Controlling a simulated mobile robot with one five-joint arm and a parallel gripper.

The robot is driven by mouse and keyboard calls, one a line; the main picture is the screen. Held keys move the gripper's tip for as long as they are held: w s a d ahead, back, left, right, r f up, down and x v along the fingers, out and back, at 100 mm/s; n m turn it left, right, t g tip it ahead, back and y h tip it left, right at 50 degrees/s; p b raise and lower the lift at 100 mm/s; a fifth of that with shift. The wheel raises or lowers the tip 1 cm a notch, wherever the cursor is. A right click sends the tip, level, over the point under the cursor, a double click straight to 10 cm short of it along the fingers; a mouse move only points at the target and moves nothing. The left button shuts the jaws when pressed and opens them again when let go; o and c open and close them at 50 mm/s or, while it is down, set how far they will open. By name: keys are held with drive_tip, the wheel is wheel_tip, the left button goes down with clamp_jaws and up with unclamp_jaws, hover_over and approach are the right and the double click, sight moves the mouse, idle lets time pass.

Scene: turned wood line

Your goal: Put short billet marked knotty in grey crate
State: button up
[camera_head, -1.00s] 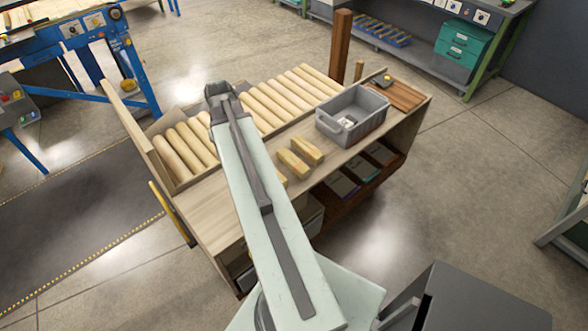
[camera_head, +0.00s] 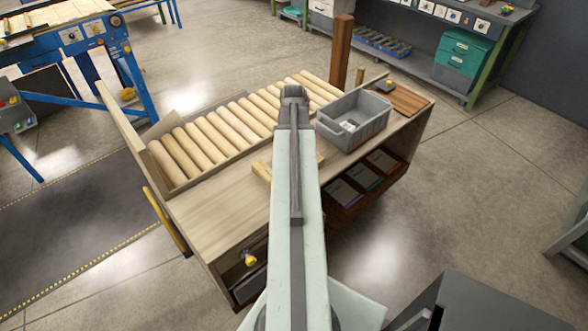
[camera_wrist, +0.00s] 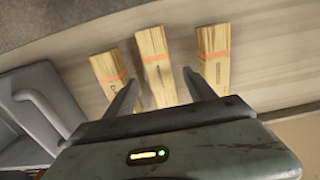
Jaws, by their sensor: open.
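Three short pale billets with orange bands lie side by side on the bench in the wrist view: a left one (camera_wrist: 108,68), a middle one (camera_wrist: 156,66) and a right one (camera_wrist: 213,58). Small dark marks show on them, but I cannot read which says knotty. My gripper (camera_wrist: 158,90) is open and empty, its fingers pointing at the middle billet from the near side. In the head view my arm hides most of the billets and my gripper (camera_head: 293,90). The grey crate (camera_head: 368,130) stands on the bench right of my arm; its side also shows in the wrist view (camera_wrist: 52,82).
Several long round billets (camera_head: 215,135) lie in a row along the back of the bench (camera_head: 215,205). A brown post (camera_head: 341,50) stands behind the crate. A brown board (camera_head: 408,100) lies right of it. The bench's left front is clear.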

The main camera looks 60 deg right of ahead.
wheel_tip(320, 180, down, 5)
drive_tip(key=b, duration=0.4)
drive_tip(key=shift+w+d, duration=0.1)
drive_tip(key=shift+w, duration=0.05)
drive_tip(key=shift+r, duration=0.2)
clamp_jaws()
wheel_tip(320, 180, up, 10)
drive_tip(key=p, duration=1)
drive_tip(key=shift+r, duration=0.15)
